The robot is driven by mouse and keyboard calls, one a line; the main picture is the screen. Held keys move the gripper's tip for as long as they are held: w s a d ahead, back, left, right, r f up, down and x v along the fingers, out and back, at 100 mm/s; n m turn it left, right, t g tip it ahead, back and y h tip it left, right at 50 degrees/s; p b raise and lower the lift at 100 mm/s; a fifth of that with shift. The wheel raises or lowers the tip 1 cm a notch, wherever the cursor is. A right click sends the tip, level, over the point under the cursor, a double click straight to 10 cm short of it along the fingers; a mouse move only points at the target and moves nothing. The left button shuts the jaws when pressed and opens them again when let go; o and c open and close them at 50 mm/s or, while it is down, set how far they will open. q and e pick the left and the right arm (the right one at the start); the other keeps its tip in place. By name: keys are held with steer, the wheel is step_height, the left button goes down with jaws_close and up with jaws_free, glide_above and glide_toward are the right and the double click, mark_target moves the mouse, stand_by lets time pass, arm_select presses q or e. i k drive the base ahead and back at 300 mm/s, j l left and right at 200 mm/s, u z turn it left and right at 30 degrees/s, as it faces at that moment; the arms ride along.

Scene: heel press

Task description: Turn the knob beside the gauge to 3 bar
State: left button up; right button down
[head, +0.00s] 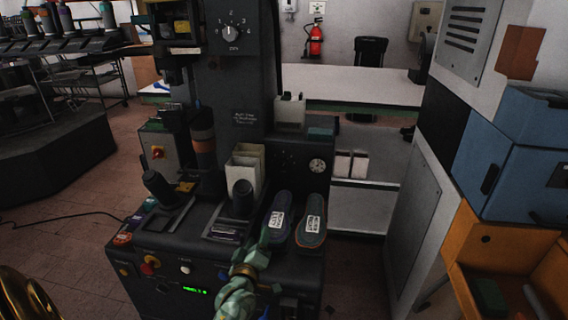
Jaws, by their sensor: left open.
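A small round white gauge (317,166) sits on the dark front panel of the press, right of its middle. Dark small fittings show on the panel to its left, too dim to tell whether one is a knob. My right gripper is not in view.
Blue and orange cabinets (515,150) are at right.

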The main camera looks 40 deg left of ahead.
mark_target(282, 164)
steer(key=i+j, duration=0.8)
steer(key=i, duration=0.25)
